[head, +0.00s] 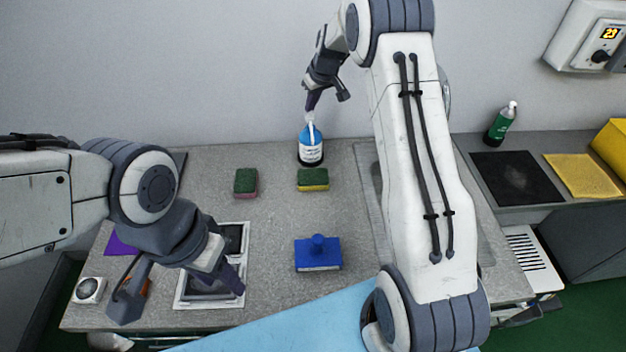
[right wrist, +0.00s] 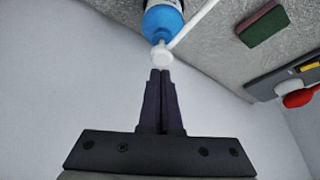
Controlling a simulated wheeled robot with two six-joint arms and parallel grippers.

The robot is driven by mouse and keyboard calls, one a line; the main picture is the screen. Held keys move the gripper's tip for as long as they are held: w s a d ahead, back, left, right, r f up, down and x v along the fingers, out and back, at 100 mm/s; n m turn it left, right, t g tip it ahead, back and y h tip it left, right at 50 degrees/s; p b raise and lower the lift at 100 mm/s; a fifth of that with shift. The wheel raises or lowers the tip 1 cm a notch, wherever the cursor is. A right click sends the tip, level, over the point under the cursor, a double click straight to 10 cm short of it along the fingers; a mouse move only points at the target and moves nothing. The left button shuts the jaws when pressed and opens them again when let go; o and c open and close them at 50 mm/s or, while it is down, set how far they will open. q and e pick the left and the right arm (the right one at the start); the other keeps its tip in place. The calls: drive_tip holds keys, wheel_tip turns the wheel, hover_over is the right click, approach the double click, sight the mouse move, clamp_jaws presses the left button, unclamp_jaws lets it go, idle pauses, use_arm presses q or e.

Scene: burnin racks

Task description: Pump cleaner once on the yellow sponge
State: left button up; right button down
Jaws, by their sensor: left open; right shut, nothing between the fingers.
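The cleaner bottle (head: 311,153), blue with a white label and white pump, stands upright at the back of the counter. The yellow sponge (head: 313,187), with a green top, lies just in front of it. My right gripper (head: 311,103) is shut and empty above the pump. In the right wrist view its fingertips (right wrist: 160,74) are right at the white pump head (right wrist: 162,56); I cannot tell if they touch. The spout slants away from the pump head. My left gripper (head: 178,292) is open and empty over the front left of the counter.
A pink sponge with green top (head: 246,183) lies left of the yellow one. A blue block with a knob (head: 318,258) sits nearer the front. A framed tray (head: 240,226) is beside my left gripper. A green bottle (head: 499,126) stands at right.

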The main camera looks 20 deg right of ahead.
sight(310, 116)
drive_tip(key=shift+f, duration=0.15)
idle(0.4)
drive_tip(key=shift+f+b, duration=1.2)
drive_tip(key=shift+f, duration=0.15)
drive_tip(key=shift+s, duration=0.1)
drive_tip(key=shift+r+p, duration=0.95)
drive_tip(key=shift+r, duration=0.4)
drive_tip(key=shift+r, duration=0.15)
wheel_tip(310, 116, up, 6)
drive_tip(key=p, duration=0.4)
